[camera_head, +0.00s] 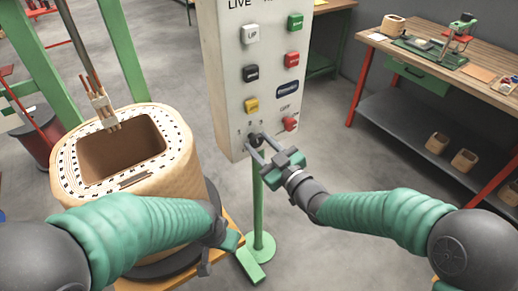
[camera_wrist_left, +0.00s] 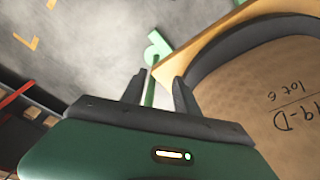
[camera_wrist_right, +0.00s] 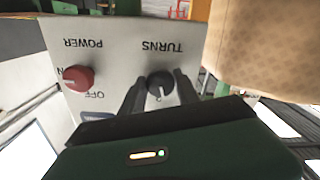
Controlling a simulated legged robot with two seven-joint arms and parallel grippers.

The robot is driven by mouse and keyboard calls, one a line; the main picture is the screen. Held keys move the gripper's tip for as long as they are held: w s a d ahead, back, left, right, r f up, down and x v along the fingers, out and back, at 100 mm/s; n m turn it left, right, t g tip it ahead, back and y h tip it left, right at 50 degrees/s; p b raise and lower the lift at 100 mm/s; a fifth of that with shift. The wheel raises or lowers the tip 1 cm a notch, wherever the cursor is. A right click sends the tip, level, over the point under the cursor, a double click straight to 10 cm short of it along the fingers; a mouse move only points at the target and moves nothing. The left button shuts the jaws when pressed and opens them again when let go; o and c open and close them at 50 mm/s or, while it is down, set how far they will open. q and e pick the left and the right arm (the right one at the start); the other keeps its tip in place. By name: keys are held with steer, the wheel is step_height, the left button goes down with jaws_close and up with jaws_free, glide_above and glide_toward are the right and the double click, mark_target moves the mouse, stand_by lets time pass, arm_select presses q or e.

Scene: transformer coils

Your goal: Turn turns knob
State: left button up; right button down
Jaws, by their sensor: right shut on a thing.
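The TURNS knob is a small dark round knob (camera_wrist_right: 160,84) with a white pointer mark, low on the front of the white control panel (camera_head: 229,75). The word TURNS is printed beside it and reads upside down in the right wrist view. My right gripper (camera_wrist_right: 159,79) is shut on the knob, one finger on each side. In the head view the right gripper (camera_head: 258,143) reaches the panel's lower part from the right. My left gripper (camera_wrist_left: 160,77) is open and empty, low beside the large coil (camera_wrist_left: 260,100); its fingers point past the coil toward the floor.
A red POWER knob (camera_wrist_right: 78,78) sits near the TURNS knob. Several coloured buttons fill the panel above, including a yellow one (camera_head: 251,105). The tan coil (camera_head: 185,172) stands left of the panel's green post (camera_head: 257,205). A workbench (camera_head: 480,85) is at the right.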

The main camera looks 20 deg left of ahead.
steer(key=n+b, duration=0.3)
steer(key=n, duration=0.1)
steer(key=shift+f+b, duration=0.3)
steer(key=shift+b, duration=0.05)
steer(key=shift+r+n+b, duration=0.1)
steer(key=shift+n+b, duration=0.7)
steer(key=shift+n, duration=0.1)
steer(key=shift+s, duration=0.1)
steer(key=c, duration=1.3)
jaws_free()
steer(key=o, duration=0.4)
steer(key=shift+d+r, duration=0.1)
steer(key=shift+r, duration=0.05)
steer(key=p+v, duration=0.2)
steer(key=v, duration=1.4)
steer(key=shift+s+d, duration=0.25)
steer(key=shift+d, duration=0.1)
